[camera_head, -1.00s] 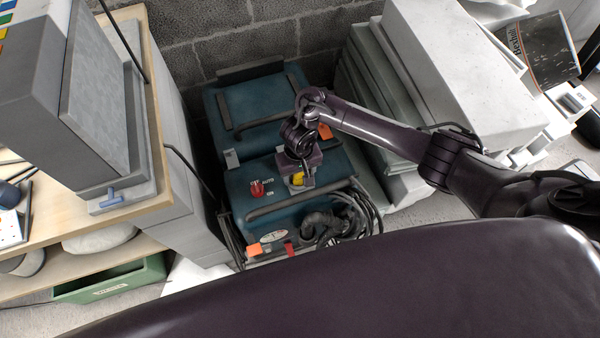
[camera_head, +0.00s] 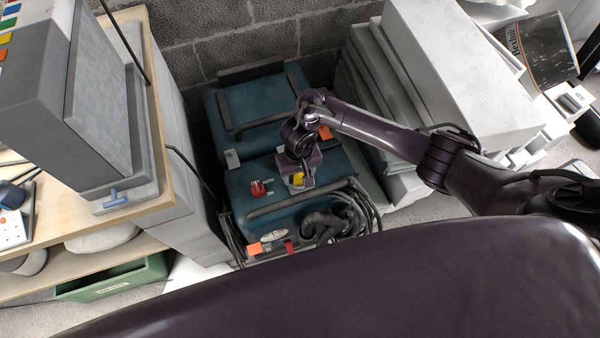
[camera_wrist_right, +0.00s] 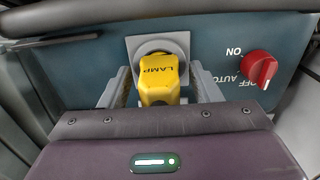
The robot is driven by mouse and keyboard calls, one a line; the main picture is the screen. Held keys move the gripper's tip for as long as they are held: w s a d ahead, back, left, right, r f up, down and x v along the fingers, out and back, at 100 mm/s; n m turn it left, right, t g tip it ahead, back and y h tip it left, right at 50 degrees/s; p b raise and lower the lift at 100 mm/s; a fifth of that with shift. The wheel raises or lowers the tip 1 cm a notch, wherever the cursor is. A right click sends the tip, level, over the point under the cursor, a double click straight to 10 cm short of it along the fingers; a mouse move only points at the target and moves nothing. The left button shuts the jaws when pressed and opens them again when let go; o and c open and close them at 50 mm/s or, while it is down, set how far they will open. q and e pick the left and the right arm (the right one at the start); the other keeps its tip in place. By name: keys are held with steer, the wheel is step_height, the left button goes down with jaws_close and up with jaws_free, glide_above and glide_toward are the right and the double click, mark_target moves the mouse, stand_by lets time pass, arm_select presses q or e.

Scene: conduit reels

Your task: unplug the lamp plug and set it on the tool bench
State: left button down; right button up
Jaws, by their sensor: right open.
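The yellow lamp plug (camera_wrist_right: 160,78), marked LAMP, sits in a grey socket plate (camera_wrist_right: 184,44) on the dark teal machine (camera_head: 250,105). In the head view the plug (camera_head: 297,179) shows just below my right gripper. My right gripper (camera_wrist_right: 164,88) is open, with one finger on each side of the plug. I cannot tell whether the fingers touch it. The tool bench appears to be the wooden-topped bench (camera_head: 72,222) at the left. My left gripper is not in view.
A red rotary switch (camera_wrist_right: 259,69) is beside the socket. Black cables (camera_head: 365,210) coil at the machine's front. A grey box (camera_head: 100,95) and a white power strip (camera_head: 14,230) occupy the bench. Pale slabs (camera_head: 455,75) stand to the right.

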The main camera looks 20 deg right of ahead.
arm_select(q)
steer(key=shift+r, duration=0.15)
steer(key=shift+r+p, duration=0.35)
steer(key=shift+p, duration=0.15)
